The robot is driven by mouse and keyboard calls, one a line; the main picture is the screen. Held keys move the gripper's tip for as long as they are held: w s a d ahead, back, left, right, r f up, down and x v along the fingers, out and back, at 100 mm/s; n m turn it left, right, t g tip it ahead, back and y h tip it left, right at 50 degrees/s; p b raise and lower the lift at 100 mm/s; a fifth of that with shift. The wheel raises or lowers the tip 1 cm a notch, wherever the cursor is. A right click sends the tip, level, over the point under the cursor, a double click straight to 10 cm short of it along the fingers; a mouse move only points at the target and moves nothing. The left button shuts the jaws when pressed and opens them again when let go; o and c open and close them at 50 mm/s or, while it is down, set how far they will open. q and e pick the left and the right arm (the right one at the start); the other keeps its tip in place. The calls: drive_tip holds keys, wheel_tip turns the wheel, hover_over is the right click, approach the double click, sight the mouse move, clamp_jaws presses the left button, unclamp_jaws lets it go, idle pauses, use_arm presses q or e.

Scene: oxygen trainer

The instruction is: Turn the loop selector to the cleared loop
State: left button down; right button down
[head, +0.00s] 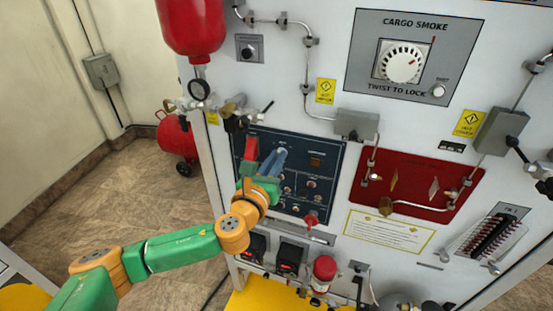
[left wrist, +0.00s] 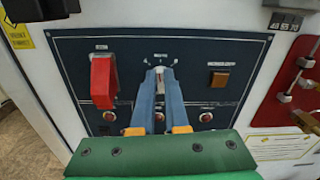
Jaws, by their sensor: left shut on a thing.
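The loop selector (left wrist: 160,70) is a small pale knob at the top middle of a dark blue panel (left wrist: 250,55), under an arc of small marks. My left gripper (left wrist: 161,78) is shut on this knob, with its two blue fingers on either side and hiding most of it. The marks are too small to read, so I cannot tell the selected loop. In the head view my left gripper (head: 279,155) reaches the panel (head: 335,158) from below left, and its fingers cover the selector there. My right gripper is not in view.
A red switch guard (left wrist: 104,80) is left of the fingers, an amber square button (left wrist: 219,79) to the right. Several round red-lit buttons sit below. A red panel with pipes (head: 415,185) is to the right, a CARGO SMOKE dial (head: 402,62) above, a red bottle (head: 192,28) upper left.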

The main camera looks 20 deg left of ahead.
use_arm(q)
drive_tip(key=shift+a+f+n, duration=0.1)
drive_tip(key=shift+n, duration=1.8)
drive_tip(key=shift+a+n, duration=0.1)
drive_tip(key=shift+n, duration=1.8)
drive_tip(key=c, duration=0.9)
unclamp_jaws()
